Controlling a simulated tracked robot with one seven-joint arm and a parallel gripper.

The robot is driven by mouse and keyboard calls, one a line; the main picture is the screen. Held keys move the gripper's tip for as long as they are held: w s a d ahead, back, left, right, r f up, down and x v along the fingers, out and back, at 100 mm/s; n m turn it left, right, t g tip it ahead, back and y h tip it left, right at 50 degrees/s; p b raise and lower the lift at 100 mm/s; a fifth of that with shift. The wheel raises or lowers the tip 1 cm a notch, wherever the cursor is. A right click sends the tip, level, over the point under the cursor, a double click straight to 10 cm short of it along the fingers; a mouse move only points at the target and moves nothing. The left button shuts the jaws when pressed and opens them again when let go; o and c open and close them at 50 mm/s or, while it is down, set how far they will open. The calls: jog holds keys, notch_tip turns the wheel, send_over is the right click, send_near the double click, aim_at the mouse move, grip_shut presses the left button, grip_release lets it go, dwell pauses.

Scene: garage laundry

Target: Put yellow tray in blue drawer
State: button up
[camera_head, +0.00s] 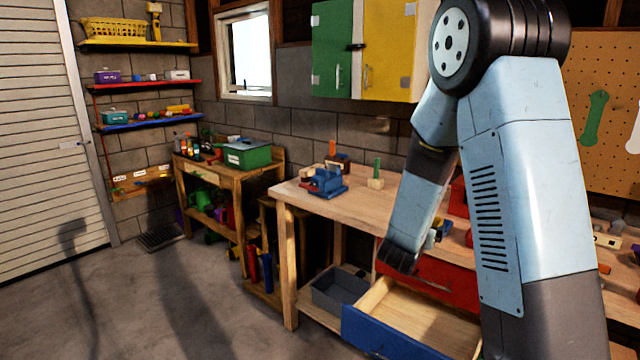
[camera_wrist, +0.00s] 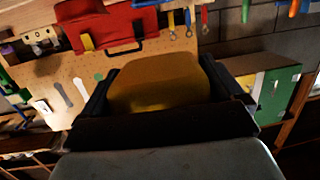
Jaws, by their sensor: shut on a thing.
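The blue drawer (camera_head: 385,336) is pulled open below the workbench, and its bare wooden inside shows as empty where visible. My gripper (camera_wrist: 162,84) is shut on a yellow tray (camera_wrist: 158,88), which fills the space between the dark fingers in the wrist view. In the head view my gripper (camera_head: 400,256) is above the back part of the open drawer, in front of the red drawer (camera_head: 450,283). The tray is not clearly seen in the head view, and my arm covers the drawer's right side.
The workbench (camera_head: 290,192) carries a blue vise (camera_head: 324,182) and small tools. A grey bin (camera_head: 338,290) stands on the lower shelf left of the blue drawer. Green and yellow cabinets (camera_head: 385,60) hang above. The floor at the left is clear.

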jog(key=w+a+f+n+t+y, duration=0.1)
jog(key=w+a+f+n+y, duration=0.2)
jog(key=f, duration=0.6)
jog(key=w+a+f+n+t+y, duration=0.1)
jog(key=a+f+n+t+y, duration=0.15)
jog(key=f+y, duration=0.45)
jog(key=s+f+n+h, duration=0.1)
jog(key=s+f, duration=0.5)
jog(key=f, duration=0.5)
jog(key=shift+s+d+g, duration=0.15)
jog(key=shift+s+g, duration=0.05)
jog(key=shift+g, duration=0.25)
